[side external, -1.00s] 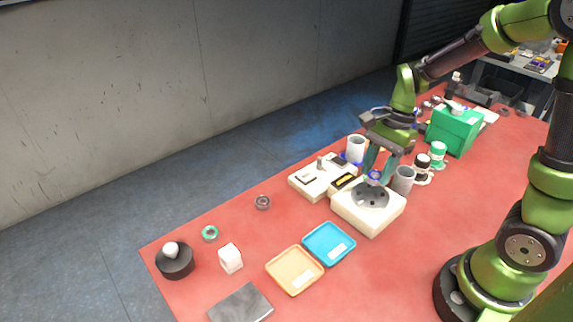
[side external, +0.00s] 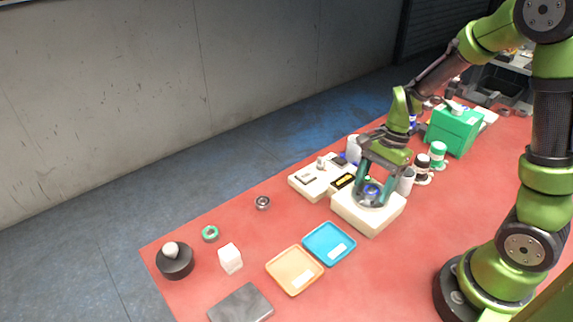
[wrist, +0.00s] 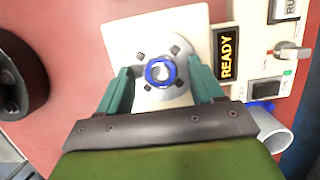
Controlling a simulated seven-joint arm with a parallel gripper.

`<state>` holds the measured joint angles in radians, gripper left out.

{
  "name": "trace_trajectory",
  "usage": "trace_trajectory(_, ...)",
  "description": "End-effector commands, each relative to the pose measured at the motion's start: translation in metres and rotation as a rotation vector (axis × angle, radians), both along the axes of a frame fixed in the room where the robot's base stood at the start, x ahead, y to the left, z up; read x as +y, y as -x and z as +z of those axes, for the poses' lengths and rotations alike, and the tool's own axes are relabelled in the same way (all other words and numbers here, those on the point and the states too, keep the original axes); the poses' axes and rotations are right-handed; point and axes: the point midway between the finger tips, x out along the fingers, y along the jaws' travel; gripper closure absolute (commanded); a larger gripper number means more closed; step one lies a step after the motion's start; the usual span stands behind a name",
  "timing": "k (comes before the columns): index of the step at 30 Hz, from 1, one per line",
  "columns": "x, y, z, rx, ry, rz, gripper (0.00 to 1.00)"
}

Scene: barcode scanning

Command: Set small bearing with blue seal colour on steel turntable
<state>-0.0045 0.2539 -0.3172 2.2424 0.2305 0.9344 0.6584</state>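The small bearing with the blue seal (side external: 372,188) lies on the steel turntable (side external: 359,200), which is set in the top of a cream box. In the wrist view the bearing (wrist: 149,72) sits flat near the middle of the turntable (wrist: 158,98), around its hub. My gripper (side external: 374,197) is low over the turntable. In the wrist view my gripper (wrist: 161,76) is open, with one finger on each side of the bearing and a clear gap to both.
A cream control unit with a READY display (wrist: 229,55) stands beside the turntable box. A blue tray (side external: 328,243) and a tan tray (side external: 294,270) lie in front. A green-sealed bearing (side external: 210,233) and a grey bearing (side external: 263,202) lie left. Bottles (side external: 423,167) stand close behind my gripper.

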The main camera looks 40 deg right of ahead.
Motion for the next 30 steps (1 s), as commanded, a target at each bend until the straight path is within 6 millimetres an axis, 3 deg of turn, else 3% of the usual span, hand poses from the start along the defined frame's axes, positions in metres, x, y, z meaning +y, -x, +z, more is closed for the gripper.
trace_trajectory(8,0.000,0.000,0.005,-0.002,0.000,0.000,0.33)
trace_trajectory(11,-0.004,-0.001,0.018,-0.005,0.000,0.001,0.33)
trace_trajectory(22,-0.025,-0.001,0.092,-0.006,0.002,-0.002,0.33)
trace_trajectory(30,-0.030,0.001,0.120,-0.015,0.001,0.016,0.33)
